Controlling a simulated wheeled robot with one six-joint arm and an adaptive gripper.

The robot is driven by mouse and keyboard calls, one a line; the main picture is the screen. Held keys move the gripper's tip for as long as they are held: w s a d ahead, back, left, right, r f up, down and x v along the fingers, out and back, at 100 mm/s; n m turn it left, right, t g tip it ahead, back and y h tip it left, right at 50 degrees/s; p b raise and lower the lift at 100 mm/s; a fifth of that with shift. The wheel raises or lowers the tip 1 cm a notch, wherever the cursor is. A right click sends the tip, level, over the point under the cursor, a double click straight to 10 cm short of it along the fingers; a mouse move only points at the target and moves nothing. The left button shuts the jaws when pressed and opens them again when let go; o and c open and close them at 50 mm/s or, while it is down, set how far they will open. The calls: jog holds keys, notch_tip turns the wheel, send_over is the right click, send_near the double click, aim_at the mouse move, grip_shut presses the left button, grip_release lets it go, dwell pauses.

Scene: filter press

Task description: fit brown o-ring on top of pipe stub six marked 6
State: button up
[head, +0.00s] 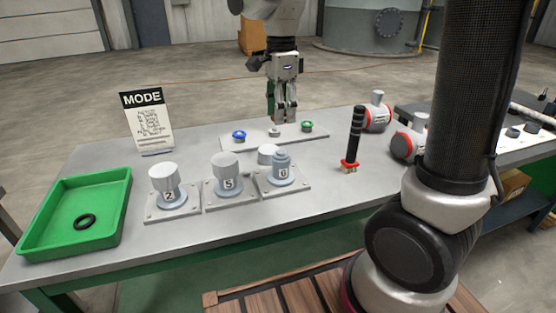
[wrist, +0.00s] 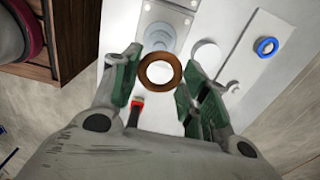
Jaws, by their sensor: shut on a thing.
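My gripper (head: 283,116) hangs above the back of the table, over the white strip, in the head view. In the wrist view my gripper (wrist: 158,85) is shut on the brown o-ring (wrist: 160,71), a flat ring lying between the fingertips. I cannot make out the ring in the head view. Pipe stub six (head: 283,171), marked 6, is a stepped grey stub on a square plate, nearer the table's front than my gripper. A round grey stub on a plate (wrist: 158,38), apparently stub six, shows partly behind the ring in the wrist view.
Two capped stubs stand left of it, one marked 5 (head: 229,172), the other (head: 167,185). A white cap (head: 267,153) stands behind stub six. The strip (head: 250,143) bears blue and green rings.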

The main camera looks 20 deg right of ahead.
aim_at(281, 151)
notch_tip(281, 151, down, 10)
jog(key=shift+r, duration=0.1)
dwell(0.4)
jog(key=o, duration=0.7)
notch_tip(281, 151, up, 12)
jog(key=s+d+r+n+t, duration=0.1)
jog(key=s+d+n+t, duration=0.3)
jog(key=s+d+n, duration=1.1)
jog(key=shift+s+n+t, duration=0.3)
jog(key=shift+s+n, duration=1.1)
jog(key=shift+s, duration=0.7)
